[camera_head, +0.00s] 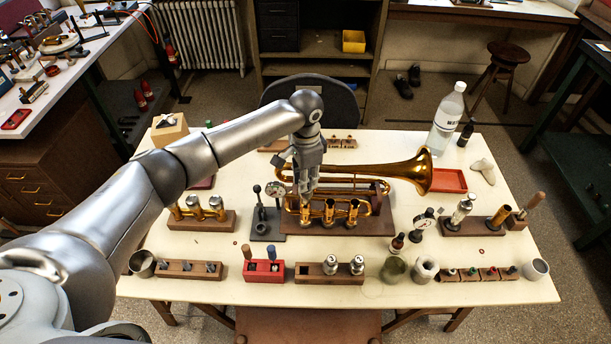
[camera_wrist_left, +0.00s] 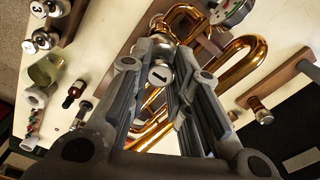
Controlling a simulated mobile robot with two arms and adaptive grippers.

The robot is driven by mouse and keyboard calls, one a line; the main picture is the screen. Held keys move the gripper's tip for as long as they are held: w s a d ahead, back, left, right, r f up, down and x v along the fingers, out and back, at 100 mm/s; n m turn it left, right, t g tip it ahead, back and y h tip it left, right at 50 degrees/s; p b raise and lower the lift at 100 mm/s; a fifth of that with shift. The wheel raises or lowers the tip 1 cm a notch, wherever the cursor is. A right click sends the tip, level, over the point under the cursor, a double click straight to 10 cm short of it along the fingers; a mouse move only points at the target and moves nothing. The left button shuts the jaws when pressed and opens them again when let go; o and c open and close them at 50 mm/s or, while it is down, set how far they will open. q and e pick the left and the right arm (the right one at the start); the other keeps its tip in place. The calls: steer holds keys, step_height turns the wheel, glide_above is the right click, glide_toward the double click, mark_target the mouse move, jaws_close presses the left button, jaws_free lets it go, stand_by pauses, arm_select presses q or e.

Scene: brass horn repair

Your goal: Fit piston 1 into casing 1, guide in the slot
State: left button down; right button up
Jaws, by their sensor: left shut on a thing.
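The brass trumpet (camera_head: 405,172) lies on a wooden stand (camera_head: 375,226), bell to the right. Its three upright valve casings stand in a row at the front; casing 1 (camera_head: 304,214) is the leftmost. My left gripper (camera_head: 305,190) is directly over casing 1, pointing down. It is shut on piston 1 (camera_wrist_left: 160,75), whose silver cap marked 1 shows between the fingers in the wrist view. The piston's lower end, its guide and the slot are hidden, so I cannot tell how deep it sits. My right gripper is out of view.
A wooden block (camera_head: 315,276) in front holds two silver-capped pistons, one marked 3 (camera_wrist_left: 38,9) in the wrist view. A dial gauge stand (camera_head: 265,228) is close left of the trumpet. A water bottle (camera_head: 446,118) stands back right; small bottles and cups stand front right.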

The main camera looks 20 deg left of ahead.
arm_select(q)
steer(key=shift+f+b, duration=0.75)
steer(key=shift+f, duration=1.2)
steer(key=c, duration=1.3)
jaws_free()
steer(key=shift+o, duration=0.2)
steer(key=shift+r, duration=0.1)
step_height(320, 180, up, 12)
steer(key=shift+f, duration=0.1)
